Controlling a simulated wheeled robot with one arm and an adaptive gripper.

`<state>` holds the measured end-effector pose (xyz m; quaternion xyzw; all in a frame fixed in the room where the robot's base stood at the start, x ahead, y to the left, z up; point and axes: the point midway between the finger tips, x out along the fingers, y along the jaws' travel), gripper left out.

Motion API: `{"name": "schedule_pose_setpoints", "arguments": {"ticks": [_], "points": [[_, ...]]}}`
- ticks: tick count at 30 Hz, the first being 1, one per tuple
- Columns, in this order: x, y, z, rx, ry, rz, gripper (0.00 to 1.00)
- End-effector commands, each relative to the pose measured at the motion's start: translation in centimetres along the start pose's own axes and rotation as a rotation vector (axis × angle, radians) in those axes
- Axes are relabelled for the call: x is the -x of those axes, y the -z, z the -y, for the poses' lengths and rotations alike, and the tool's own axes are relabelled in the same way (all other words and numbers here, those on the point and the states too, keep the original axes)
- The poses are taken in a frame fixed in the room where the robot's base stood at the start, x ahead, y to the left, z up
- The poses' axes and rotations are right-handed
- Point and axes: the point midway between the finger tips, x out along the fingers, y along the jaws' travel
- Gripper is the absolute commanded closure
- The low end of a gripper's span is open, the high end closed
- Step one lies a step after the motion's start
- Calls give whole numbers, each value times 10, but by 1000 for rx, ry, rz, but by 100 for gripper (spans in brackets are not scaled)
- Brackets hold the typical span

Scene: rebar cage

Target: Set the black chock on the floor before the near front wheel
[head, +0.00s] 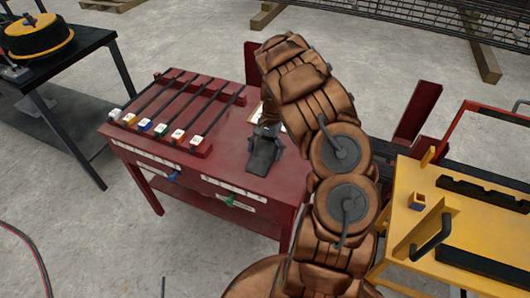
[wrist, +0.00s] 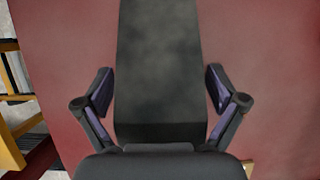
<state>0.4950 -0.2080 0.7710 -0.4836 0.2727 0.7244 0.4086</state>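The black chock (head: 262,155) lies on the red table (head: 215,185), near its right side. It also fills the middle of the wrist view (wrist: 158,65) as a dark, tapered block. My gripper (wrist: 158,88) is open, with one purple-padded finger on each side of the chock. A narrow strip of red tabletop shows between each pad and the chock. In the head view, my gripper (head: 268,132) is over the chock's far end and partly hidden by my arm. No wheel can be made out in either view.
Several dark bars with coloured tags lie in a red rack (head: 201,150) left of the chock. A yellow cart (head: 395,245) with a black handle stands at the right. A black table (head: 85,48) stands at the far left. Concrete floor (head: 90,245) is open at the lower left.

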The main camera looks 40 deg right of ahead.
Motion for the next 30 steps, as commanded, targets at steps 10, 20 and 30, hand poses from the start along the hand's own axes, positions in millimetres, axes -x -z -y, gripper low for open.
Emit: {"name": "schedule_pose_setpoints", "arguments": {"ticks": [10,20,30], "points": [[0,0,0,0,0,0,46],[0,0,0,0,0,0,80],[5,-2,1,1,1,-2,85]]}}
